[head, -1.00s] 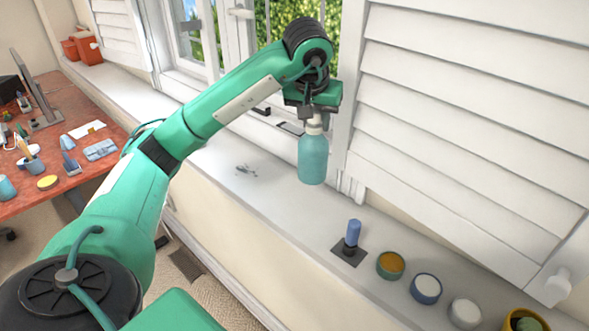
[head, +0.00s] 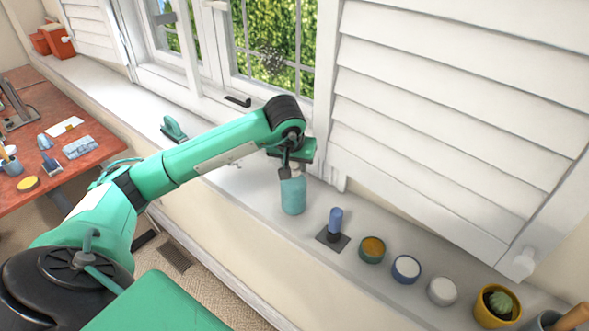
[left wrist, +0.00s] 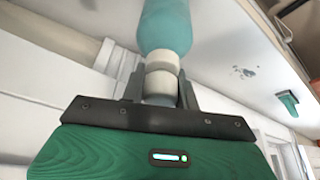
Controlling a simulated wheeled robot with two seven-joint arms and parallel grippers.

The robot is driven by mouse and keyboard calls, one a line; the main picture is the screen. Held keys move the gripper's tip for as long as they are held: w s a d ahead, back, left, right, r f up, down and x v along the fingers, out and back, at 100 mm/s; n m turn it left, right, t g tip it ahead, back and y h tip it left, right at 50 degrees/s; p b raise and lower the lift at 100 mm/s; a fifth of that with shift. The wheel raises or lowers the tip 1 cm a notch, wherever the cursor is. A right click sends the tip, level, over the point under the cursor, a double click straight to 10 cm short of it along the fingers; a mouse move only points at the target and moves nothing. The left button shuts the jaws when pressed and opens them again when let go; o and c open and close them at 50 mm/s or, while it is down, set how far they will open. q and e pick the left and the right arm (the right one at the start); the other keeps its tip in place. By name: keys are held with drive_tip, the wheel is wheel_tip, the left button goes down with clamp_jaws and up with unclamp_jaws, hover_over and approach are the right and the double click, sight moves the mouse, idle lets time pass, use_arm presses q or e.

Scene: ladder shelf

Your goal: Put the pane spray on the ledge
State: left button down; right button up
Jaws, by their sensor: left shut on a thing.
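The pane spray (head: 293,196) is a teal bottle with a pale neck and cap. It is upright at the white window ledge (head: 262,205), left of the blue-handled item. I cannot tell for sure whether its base touches the ledge. My left gripper (head: 291,172) is shut on its neck from above. In the left wrist view the gripper fingers (left wrist: 160,88) close on the white neck, with the teal bottle (left wrist: 165,25) beyond. My right gripper is not in view.
Right of the bottle stand a blue-handled item (head: 336,220) on a dark square, several small pots (head: 372,249) and a yellow cactus pot (head: 495,306). A green item (head: 173,129) lies further left. White shutters (head: 450,120) rise behind. A red desk (head: 60,160) is at left.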

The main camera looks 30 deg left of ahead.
sight(294, 189)
use_arm(q)
wheel_tip(294, 189, down, 2)
drive_tip(key=shift+f+p, duration=0.1)
drive_tip(key=shift+p, duration=0.2)
drive_tip(key=shift+f, duration=0.3)
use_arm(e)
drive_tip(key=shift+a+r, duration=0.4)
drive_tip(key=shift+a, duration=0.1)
use_arm(q)
drive_tip(key=shift+f, duration=0.1)
drive_tip(key=c, duration=1.5)
unclamp_jaws()
drive_tip(key=shift+f, duration=0.1)
drive_tip(key=o, duration=0.4)
drive_tip(key=shift+o, duration=0.2)
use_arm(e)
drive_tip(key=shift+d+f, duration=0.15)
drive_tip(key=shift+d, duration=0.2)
